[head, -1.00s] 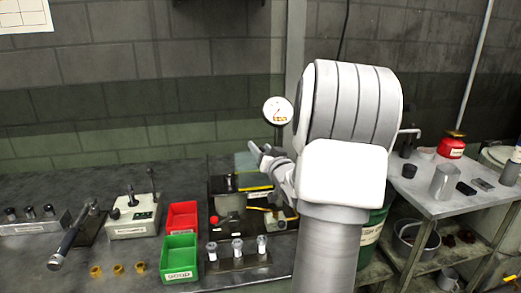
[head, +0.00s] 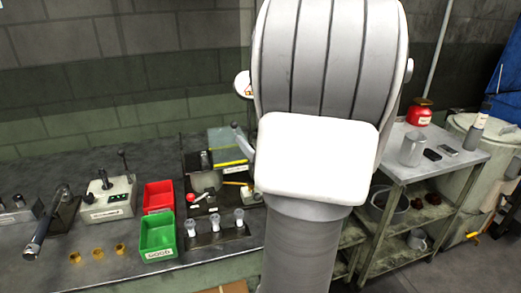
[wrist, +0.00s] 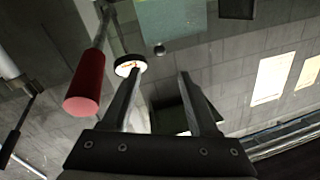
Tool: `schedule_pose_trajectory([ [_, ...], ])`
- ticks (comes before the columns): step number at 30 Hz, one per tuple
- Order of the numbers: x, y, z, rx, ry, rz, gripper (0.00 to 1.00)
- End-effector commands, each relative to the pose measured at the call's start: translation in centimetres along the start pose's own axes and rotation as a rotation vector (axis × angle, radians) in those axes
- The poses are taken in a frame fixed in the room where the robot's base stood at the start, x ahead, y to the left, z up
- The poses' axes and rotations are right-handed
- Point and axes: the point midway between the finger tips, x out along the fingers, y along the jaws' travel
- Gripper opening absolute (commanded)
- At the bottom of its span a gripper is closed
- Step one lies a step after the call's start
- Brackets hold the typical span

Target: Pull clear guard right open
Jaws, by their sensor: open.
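The clear guard (head: 229,143) is a pale green see-through panel with a yellow lower edge. It stands over the dark bolt former (head: 205,178) on the bench, just left of my arm. In the wrist view a teal see-through panel (wrist: 185,14), which looks like the guard, crosses the top. My gripper (wrist: 160,74) is open, with nothing between its fingers. The panel lies beyond the fingertips, apart from them. In the head view my arm hides most of the gripper and the machine's right side.
A red-gripped handle (wrist: 85,85) is close left of the fingers in the wrist view. A round gauge (head: 243,84) is partly behind my arm. A red bin (head: 158,195), a green bin (head: 158,233) and a control box (head: 106,199) are left; a metal cart (head: 400,167) is right.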

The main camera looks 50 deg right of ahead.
Motion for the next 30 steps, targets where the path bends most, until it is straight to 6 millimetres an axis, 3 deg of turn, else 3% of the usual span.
schedule_pose_trajectory([
  [2,-2.1,0.0,-0.1,0.0,0.001,0.003,0.6],
  [12,-4.2,0.1,0.2,-0.002,0.003,-0.001,0.6],
  [30,-4.5,-0.1,0.0,-0.008,0.0,-0.003,0.6],
])
